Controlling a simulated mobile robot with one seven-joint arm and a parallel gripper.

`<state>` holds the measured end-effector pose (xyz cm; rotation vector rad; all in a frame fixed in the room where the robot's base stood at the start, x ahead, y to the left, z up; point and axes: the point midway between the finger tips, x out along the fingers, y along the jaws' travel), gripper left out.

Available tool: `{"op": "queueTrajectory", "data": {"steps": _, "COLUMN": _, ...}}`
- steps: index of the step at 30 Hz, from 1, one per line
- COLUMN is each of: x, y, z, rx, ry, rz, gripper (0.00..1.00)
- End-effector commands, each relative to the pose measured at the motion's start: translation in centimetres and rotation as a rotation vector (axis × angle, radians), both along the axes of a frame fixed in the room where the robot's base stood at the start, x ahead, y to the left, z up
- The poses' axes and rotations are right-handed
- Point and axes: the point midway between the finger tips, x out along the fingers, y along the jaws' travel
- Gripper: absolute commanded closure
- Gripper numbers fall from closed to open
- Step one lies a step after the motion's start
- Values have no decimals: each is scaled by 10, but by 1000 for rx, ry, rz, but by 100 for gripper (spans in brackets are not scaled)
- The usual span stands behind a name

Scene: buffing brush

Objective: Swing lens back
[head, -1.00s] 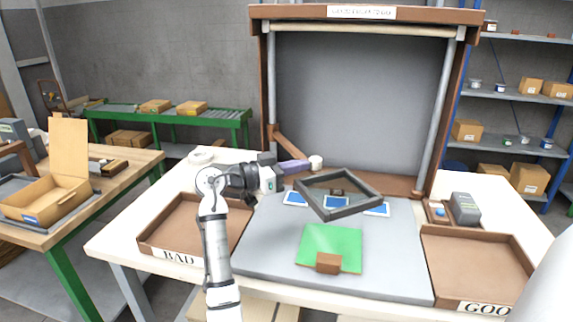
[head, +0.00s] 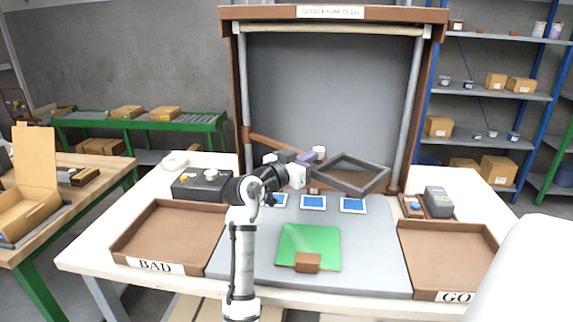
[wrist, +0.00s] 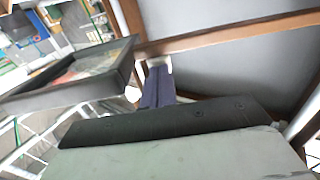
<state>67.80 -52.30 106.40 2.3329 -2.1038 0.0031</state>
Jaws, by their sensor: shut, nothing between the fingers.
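The lens is a dark square frame (head: 352,173) with clear glass, tilted, at the back of the grey work mat, in front of the upright grey panel. A brown wooden arm (head: 272,143) runs from the left post toward it. My gripper (head: 307,156) is shut and empty, its purple fingers beside a white knob (head: 319,151) near the frame's left corner. I cannot tell whether they touch. In the wrist view the purple fingers (wrist: 158,88) point at the wooden arm, and the lens frame (wrist: 75,80) is on the left.
Several blue-and-white cards (head: 313,202) lie on the mat before the lens. A green board (head: 309,245) with a brown block lies nearer. The BAD tray (head: 170,233) is left, the GOOD tray (head: 448,258) right. A dark control box (head: 203,185) stands back left.

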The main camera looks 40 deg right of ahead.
Motion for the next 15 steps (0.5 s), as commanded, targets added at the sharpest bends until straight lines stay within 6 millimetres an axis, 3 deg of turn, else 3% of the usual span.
{"op": "queueTrajectory", "data": {"steps": 3, "x": -3, "y": -32, "z": 4, "rx": 1, "ry": -1, "rz": 93, "gripper": 100}}
{"op": "queueTrajectory", "data": {"steps": 15, "x": 13, "y": -115, "z": 4, "rx": 0, "ry": 2, "rz": 381, "gripper": 100}}
